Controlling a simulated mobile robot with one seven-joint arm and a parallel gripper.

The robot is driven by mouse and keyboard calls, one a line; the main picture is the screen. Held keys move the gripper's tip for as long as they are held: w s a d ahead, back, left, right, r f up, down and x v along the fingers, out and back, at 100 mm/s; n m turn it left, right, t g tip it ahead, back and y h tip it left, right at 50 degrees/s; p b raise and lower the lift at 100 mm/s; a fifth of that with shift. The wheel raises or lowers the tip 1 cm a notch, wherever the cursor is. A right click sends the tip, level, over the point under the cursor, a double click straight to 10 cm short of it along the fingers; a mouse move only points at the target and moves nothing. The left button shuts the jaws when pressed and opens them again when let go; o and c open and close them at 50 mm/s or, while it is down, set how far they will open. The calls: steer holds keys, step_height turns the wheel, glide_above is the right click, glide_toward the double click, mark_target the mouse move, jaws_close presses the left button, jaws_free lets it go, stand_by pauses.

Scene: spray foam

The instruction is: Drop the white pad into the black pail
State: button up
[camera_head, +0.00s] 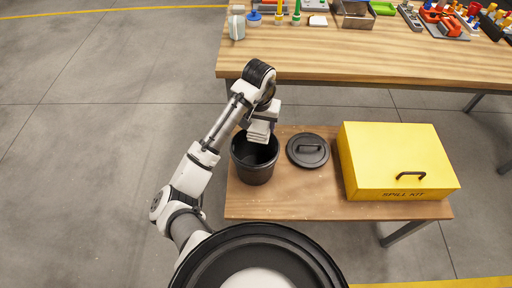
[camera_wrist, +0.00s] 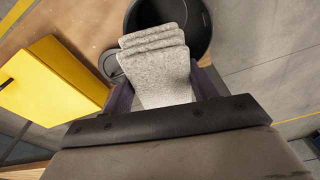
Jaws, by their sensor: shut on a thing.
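A white pad (camera_wrist: 160,70), folded or stacked in layers and speckled grey up close, is held by my gripper (camera_wrist: 165,95). In the head view the pad (camera_head: 259,132) hangs below my gripper (camera_head: 262,118). The black pail (camera_head: 255,168) stands open and upright on the low wooden table, with the pad over its rear rim area. In the wrist view the pail (camera_wrist: 200,25) lies beyond the pad, which overlaps part of its opening. I cannot tell how high the pad is above the rim. The fingertips are partly hidden by the pad.
A black lid (camera_head: 307,150) lies right of the pail on the low table (camera_head: 300,205). A yellow spill kit box (camera_head: 395,160) stands further right. Behind is a workbench (camera_head: 350,65) with tools and bins along its far side.

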steer(key=shift+w, duration=0.25)
steer(key=shift+f, duration=0.25)
steer(key=shift+f+b, duration=1.5)
steer(key=shift+f, duration=1.2)
steer(key=o, duration=1)
steer(key=shift+c, duration=0.2)
steer(key=r, duration=0.4)
steer(key=s+r, duration=0.1)
steer(key=r, duration=0.8)
steer(key=shift+s+a+r, duration=0.2)
steer(key=shift+s+r, duration=0.15)
steer(key=shift+r, duration=0.05)
